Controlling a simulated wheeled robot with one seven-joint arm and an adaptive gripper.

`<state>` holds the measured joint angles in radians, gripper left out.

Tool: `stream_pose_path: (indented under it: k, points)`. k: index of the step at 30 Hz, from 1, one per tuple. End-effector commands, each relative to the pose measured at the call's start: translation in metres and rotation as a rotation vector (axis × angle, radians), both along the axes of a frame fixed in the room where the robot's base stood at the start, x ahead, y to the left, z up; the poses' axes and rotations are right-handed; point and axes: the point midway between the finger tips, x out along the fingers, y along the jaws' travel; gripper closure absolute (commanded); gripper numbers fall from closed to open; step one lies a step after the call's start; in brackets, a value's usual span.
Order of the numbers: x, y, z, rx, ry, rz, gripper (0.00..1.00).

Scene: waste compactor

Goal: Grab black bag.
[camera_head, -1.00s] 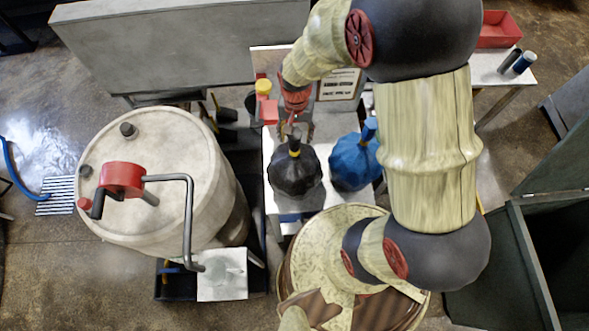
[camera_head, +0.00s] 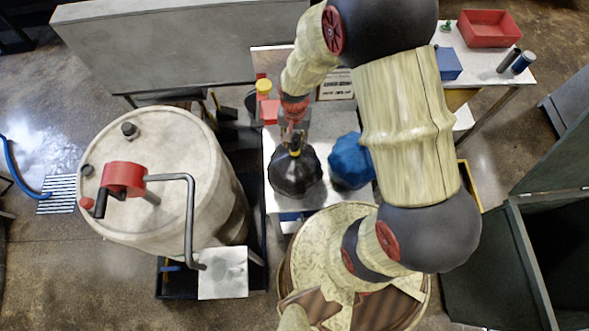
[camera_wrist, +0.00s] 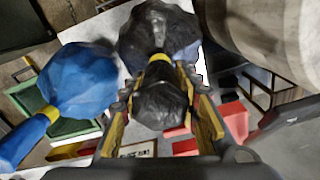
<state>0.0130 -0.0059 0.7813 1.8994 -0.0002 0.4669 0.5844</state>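The black bag (camera_head: 296,176) stands on the white table beside the blue bag (camera_head: 350,162). It has a yellow tie around its neck. My gripper (camera_head: 295,142) points down at the top of the black bag. In the wrist view, the fingers of my gripper (camera_wrist: 160,85) are apart, one on each side of the gathered top of the black bag (camera_wrist: 158,30). The yellow tie (camera_wrist: 159,58) is near the fingertips. I cannot tell whether either finger touches the bag. The blue bag (camera_wrist: 75,80) lies just left of the fingers in that view.
A pale drum (camera_head: 150,190) with a red-based crank stands left of the table (camera_head: 275,150). A round patterned surface (camera_head: 325,225) is in front of it. A dark open bin (camera_head: 500,260) is at right. A red tray (camera_head: 488,28) and a blue box (camera_head: 448,64) sit at back right.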

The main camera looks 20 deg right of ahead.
Motion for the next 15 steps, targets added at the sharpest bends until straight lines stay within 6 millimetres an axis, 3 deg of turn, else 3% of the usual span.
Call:
stream_pose_path:
  k: [15]
  points:
    - [0.0004, 0.0, 0.0004, -0.001, -0.001, 0.0, 1.0]
